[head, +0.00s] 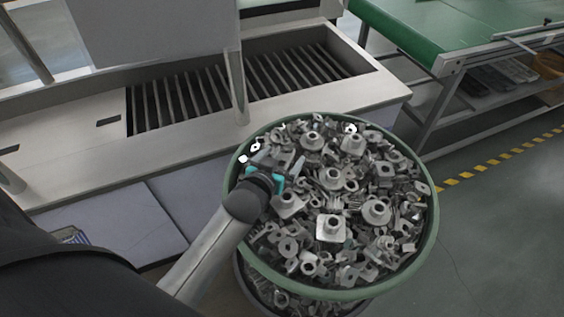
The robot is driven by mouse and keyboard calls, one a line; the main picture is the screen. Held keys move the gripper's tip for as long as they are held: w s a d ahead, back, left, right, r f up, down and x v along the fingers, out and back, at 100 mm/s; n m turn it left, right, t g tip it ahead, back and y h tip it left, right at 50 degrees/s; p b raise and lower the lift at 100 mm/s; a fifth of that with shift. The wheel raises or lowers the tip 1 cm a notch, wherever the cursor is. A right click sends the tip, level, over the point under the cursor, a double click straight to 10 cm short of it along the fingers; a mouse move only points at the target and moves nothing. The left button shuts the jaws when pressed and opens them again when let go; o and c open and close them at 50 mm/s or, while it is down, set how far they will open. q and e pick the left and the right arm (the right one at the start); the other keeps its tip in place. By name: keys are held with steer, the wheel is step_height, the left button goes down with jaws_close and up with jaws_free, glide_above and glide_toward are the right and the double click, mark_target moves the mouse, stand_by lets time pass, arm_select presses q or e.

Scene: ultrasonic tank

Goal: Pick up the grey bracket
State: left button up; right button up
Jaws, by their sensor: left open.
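Many grey metal brackets and fittings fill a round green bin in the head view. Which piece is the task's bracket I cannot tell. My left gripper (284,168) is over the left part of the pile, with teal parts near its fingers. It is open, and I see nothing held in it. The pieces right under it are partly hidden by the gripper and wrist. My right gripper is not in view.
The green bin's rim (437,215) surrounds the pile. Behind it stands a light-coloured tank (180,150) with a slatted grate (300,72). A green-topped conveyor table (440,25) is at the upper right. Grey floor with a yellow-black stripe (490,164) is free at the right.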

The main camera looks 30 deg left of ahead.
arm_select(q)
jaws_close()
stand_by(0.8)
